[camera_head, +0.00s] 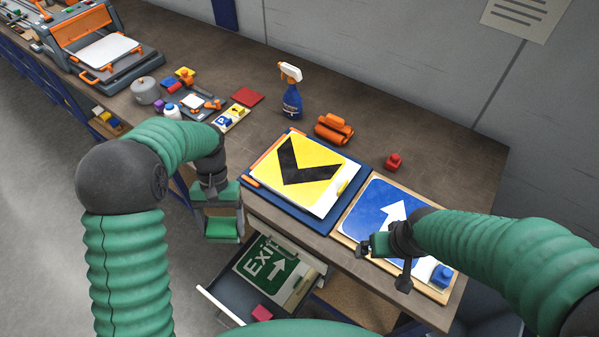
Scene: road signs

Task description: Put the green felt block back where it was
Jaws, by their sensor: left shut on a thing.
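My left gripper (214,188) is shut on the green felt block (222,228), a green piece with a grey band. It holds the block in front of the bench edge, left of the open drawer (225,306). The jaws hide part of the block. My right gripper (386,262) is over the lower left of the blue sign with a white arrow (372,208). Its fingers look apart, with nothing seen between them.
The drawer holds a green EXIT sign (267,268) and a pink block (262,313). A yellow chevron sign (332,183) lies on the bench.

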